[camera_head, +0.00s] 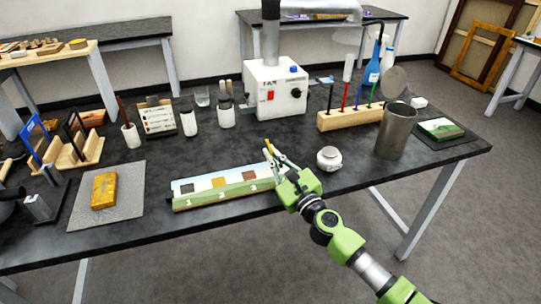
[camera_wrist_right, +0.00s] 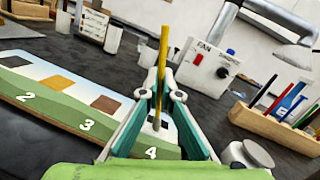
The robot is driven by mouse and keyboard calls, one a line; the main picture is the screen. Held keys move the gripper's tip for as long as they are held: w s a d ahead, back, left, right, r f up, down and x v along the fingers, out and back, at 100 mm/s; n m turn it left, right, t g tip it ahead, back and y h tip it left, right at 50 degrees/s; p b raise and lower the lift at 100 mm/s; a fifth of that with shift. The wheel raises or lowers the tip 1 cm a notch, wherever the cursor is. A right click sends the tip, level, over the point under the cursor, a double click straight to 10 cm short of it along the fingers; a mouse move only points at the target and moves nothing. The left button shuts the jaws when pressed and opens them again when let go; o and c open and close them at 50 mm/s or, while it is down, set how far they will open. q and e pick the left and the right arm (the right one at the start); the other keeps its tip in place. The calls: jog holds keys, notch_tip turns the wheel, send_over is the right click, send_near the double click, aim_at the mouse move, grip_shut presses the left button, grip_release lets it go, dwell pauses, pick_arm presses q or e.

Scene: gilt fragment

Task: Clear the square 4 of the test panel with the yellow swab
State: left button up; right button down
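The test panel (camera_head: 228,198), a long board with a painted landscape, lies near the table's front edge. In the head view its numbers 1 to 3 show, with dark, orange and brown squares above them. My right gripper (camera_head: 276,163) is over the panel's right end and hides square 4 there. In the right wrist view the gripper (camera_wrist_right: 160,95) is shut on the yellow swab (camera_wrist_right: 162,62), held upright. The swab's tip is just above or on the panel (camera_wrist_right: 55,97) above the number 4; contact cannot be told. Square 4 is mostly hidden. My left gripper is not in view.
A white jar (camera_head: 329,158) and a metal canister (camera_head: 396,132) stand right of the gripper. Behind are a wooden rack (camera_head: 345,119) of coloured swabs and a white fan box (camera_head: 277,88). A yellow block (camera_head: 104,190) lies on a grey mat (camera_head: 125,213) at left.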

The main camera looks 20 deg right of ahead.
jog(key=shift+d, duration=0.9)
jog(key=shift+a+p, duration=0.4)
jog(key=shift+a, duration=0.95)
jog(key=shift+r, duration=0.15)
notch_tip(320, 180, up, 4)
jog(key=p, duration=0.4)
jog(key=shift+f, duration=0.2)
jog(key=shift+w+f+b, duration=0.3)
jog(key=shift+f+b, duration=0.2)
jog(key=shift+f, duration=0.05)
jog(key=shift+w+f+b, duration=0.3)
jog(key=shift+f+b, duration=0.2)
jog(key=shift+w+f+b, duration=0.4)
jog(key=shift+f+b, duration=0.05)
jog(key=shift+f+b, duration=0.4)
jog(key=shift+f, duration=0.05)
